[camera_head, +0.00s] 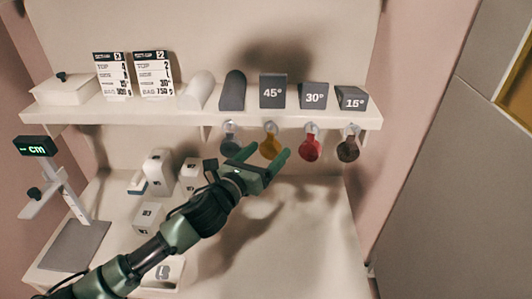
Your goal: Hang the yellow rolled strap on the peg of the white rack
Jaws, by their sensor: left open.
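The yellow rolled strap (269,147) hangs below the shelf edge of the white rack (230,115), just under a small pale peg (271,127). It appears to hang on that peg, though the exact contact is too small to tell. My left gripper (262,156) is open, just below and in front of the strap, with one finger on each side of it in the picture. I cannot tell whether the fingers touch it. My right gripper is not in view.
A dark green strap (230,146), a red strap (310,148) and a brown strap (348,149) hang in the same row. Angle wedges (273,91) and sign cards (113,75) stand above. White blocks (158,172) and a scale stand (75,245) are left. The counter's right part (310,230) is clear.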

